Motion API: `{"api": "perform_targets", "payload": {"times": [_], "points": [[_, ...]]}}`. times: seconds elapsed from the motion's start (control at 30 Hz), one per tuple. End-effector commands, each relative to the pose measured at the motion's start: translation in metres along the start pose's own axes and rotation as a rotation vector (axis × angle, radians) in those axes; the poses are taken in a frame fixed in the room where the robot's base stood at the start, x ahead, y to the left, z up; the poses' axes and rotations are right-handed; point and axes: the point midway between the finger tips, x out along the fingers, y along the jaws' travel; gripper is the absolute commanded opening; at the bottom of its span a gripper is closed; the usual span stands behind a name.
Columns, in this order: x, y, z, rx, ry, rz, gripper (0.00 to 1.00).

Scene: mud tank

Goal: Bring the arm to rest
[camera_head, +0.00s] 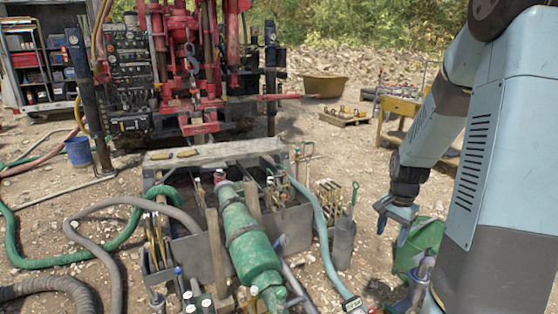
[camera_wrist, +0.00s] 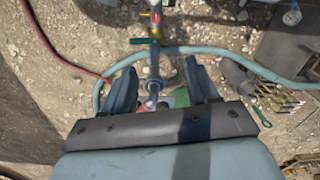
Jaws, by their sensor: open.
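My arm comes down the right side of the head view, and my gripper (camera_head: 392,222) hangs at its end, pointing down beside a green container (camera_head: 425,240). In the wrist view the two blue-grey fingers of my gripper (camera_wrist: 162,82) stand apart with nothing held between them. A pipe fitting with a blue collar (camera_wrist: 153,86) shows between the fingers from this angle; I cannot tell how far below it is. The grey mud tank (camera_head: 200,258) stands to the left of my gripper, with a green cylinder (camera_head: 247,240) leaning over it.
A grey pot (camera_head: 341,245) with tools stands between the tank and my gripper. A light blue hose (camera_head: 318,215) runs past it. A yellow table (camera_head: 400,107) stands behind my arm. The red drilling rig (camera_head: 195,60) is at the back. Gravel beyond the pot is fairly clear.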

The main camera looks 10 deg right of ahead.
Motion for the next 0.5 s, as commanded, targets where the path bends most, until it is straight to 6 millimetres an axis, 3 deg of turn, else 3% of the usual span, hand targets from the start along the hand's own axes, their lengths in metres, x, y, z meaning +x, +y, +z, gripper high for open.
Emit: {"api": "perform_targets", "payload": {"times": [0.5], "points": [[-0.114,-0.013,0.075,-0.357,0.185,-0.022,0.59]]}}
